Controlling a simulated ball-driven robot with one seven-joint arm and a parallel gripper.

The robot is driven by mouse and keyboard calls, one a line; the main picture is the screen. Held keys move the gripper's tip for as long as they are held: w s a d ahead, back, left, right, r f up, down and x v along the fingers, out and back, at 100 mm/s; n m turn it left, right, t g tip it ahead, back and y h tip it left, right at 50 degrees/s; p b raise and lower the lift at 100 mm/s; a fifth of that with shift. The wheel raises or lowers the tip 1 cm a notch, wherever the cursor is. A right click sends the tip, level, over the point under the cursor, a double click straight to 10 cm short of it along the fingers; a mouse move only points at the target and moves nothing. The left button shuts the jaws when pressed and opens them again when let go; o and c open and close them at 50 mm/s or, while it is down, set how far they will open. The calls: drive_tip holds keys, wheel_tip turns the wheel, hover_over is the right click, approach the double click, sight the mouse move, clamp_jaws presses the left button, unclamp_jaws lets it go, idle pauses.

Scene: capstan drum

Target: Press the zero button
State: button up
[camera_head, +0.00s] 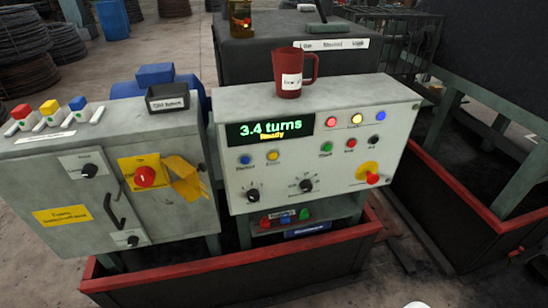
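A grey control panel (232,196) faces me with a display (270,129) that reads "3.4 turns" and "Ready". Below the display are a blue button (246,159) and a yellow button (273,155). To their right are a green button (326,147), a red button (350,143) and a black button (374,139). The labels under these buttons are too small to read surely, so I cannot tell which is the zero button. My gripper is not in view.
A red mug (290,75) stands on top of the panel. A red-rimmed tray (250,257) lies below.

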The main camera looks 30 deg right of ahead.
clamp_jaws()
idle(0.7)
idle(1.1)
